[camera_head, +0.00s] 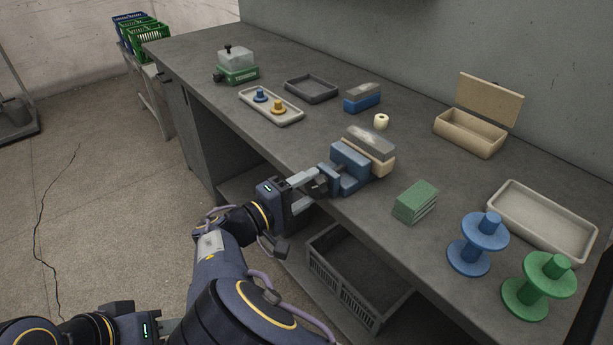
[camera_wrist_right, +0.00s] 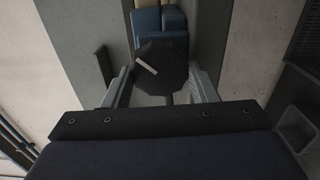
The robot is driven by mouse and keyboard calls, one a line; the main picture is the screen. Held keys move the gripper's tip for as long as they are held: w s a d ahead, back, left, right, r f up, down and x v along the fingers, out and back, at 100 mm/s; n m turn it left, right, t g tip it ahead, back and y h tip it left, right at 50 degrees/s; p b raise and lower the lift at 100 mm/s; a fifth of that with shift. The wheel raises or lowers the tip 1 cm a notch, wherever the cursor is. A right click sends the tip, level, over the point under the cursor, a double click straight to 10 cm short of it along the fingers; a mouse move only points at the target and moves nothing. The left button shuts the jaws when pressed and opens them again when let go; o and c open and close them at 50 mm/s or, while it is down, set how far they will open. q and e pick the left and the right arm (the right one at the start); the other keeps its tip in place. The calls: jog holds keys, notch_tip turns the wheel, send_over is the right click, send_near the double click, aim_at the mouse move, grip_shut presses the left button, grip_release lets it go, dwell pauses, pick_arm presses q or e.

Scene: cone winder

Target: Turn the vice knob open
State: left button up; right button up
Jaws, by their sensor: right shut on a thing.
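The blue vice (camera_head: 349,168) stands at the front edge of the grey bench, with a tan and grey block (camera_head: 370,146) at its jaws. Its dark knob (camera_head: 316,182) faces out over the bench edge. In the right wrist view the knob (camera_wrist_right: 161,68) is a dark many-sided disc with a pale bar mark slanting across it. My right gripper (camera_head: 308,187) is shut on the knob, one finger on each side; it also shows in the right wrist view (camera_wrist_right: 160,85). My left arm shows only in part at the lower left, and its fingertips are out of view.
The bench (camera_head: 300,137) holds a shallow tray with small spools (camera_head: 271,106), a green-based box (camera_head: 237,66), green pads (camera_head: 416,201), a blue spool (camera_head: 477,243) and a green spool (camera_head: 538,285). A grey crate (camera_head: 357,280) sits below the bench edge, near my right arm.

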jog(key=n+p, duration=0.3)
jog(key=shift+r+n, duration=0.1)
jog(key=shift+n, duration=0.2)
jog(key=shift+s+f+n+p, duration=0.1)
jog(key=shift+f+n+p, duration=0.15)
jog(key=shift+n+p, duration=1.15)
jog(key=o, duration=1)
